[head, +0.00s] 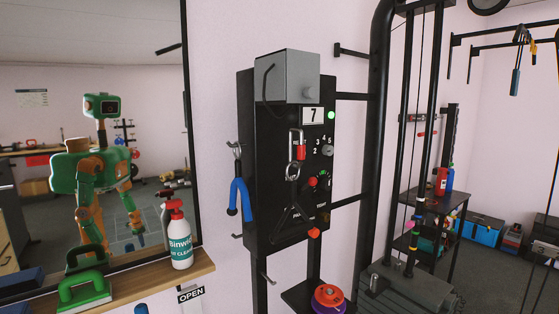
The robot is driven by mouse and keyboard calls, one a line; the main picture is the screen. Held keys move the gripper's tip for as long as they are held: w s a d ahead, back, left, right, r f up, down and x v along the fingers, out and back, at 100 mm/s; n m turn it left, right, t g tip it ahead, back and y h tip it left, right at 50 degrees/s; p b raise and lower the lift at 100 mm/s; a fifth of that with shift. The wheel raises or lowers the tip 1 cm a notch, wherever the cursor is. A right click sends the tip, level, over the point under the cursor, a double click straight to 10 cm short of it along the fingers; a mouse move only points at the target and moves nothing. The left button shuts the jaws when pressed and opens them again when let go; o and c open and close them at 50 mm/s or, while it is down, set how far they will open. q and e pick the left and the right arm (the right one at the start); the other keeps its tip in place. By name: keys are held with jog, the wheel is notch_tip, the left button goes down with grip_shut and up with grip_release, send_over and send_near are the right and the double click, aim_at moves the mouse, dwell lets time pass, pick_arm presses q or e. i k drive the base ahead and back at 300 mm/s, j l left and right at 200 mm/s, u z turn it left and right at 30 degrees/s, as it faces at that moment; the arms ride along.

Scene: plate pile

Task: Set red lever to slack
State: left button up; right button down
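A black upright control panel (262,170) is mounted at the centre of the head view. A small red knob (313,182) sits on its face beside a marked dial. An orange-red knob (314,232) is lower, near the panel's bottom edge. I cannot tell which of these is the red lever, and the labels are too small to read fully. A black triangular handle (291,212) hangs from a clip (296,160) and partly covers the panel's lower face. Neither of my grippers shows directly.
A display (312,115) reads 7, beside a lit green lamp (331,115). A blue-handled tool (240,195) hangs on the panel's left side. A spray bottle (180,240) and green brush (84,290) stand on a wooden shelf (140,282). A mirror reflects a green robot.

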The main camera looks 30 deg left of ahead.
aim_at(312, 181)
jog(key=i+l+u, duration=0.1)
jog(key=i+u, duration=0.4)
jog(key=i, duration=0.8)
jog(key=z, duration=0.2)
